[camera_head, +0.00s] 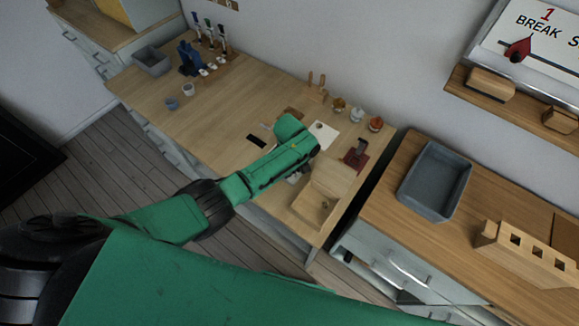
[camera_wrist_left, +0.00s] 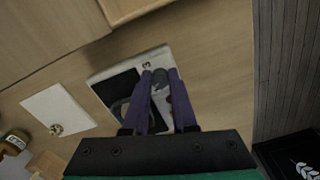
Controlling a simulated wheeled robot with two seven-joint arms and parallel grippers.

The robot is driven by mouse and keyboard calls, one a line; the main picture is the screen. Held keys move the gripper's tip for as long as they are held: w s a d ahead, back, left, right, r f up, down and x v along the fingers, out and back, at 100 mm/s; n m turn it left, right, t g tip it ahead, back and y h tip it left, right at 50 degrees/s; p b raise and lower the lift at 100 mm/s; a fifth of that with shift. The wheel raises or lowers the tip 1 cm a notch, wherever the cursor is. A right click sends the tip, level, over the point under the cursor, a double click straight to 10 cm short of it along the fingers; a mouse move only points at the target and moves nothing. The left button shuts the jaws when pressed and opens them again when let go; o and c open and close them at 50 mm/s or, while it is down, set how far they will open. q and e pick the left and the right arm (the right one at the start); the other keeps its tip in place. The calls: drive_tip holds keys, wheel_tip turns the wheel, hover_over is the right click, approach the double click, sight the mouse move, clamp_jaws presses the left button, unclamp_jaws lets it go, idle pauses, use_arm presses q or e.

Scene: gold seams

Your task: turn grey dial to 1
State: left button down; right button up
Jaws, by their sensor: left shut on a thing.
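The grey dial (camera_wrist_left: 160,77) sits on a white panel device (camera_wrist_left: 110,76) with a black face, seen in the left wrist view. My left gripper (camera_wrist_left: 159,84) has its two purple fingers on either side of the dial, shut on it. A red part shows beside the right finger. In the head view my green left arm hides most of the device; only a small pale piece (camera_head: 293,178) shows below the arm. My right gripper is not in view.
A white plate with a knob (camera_wrist_left: 57,112) lies left of the device. A light wooden box (camera_head: 325,190) stands near the table's right end. A grey bin (camera_head: 435,182) is on the right counter.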

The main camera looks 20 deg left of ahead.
use_arm(q)
drive_tip(key=n, duration=0.1)
drive_tip(key=n+p, duration=0.1)
drive_tip(key=n, duration=0.1)
drive_tip(key=shift+w+r+n, duration=0.15)
drive_tip(key=shift+r+n, duration=0.05)
drive_tip(key=shift+n, duration=0.1)
drive_tip(key=shift+w+n, duration=0.15)
drive_tip(key=shift+n, duration=1.85)
drive_tip(key=c, duration=0.7)
unclamp_jaws()
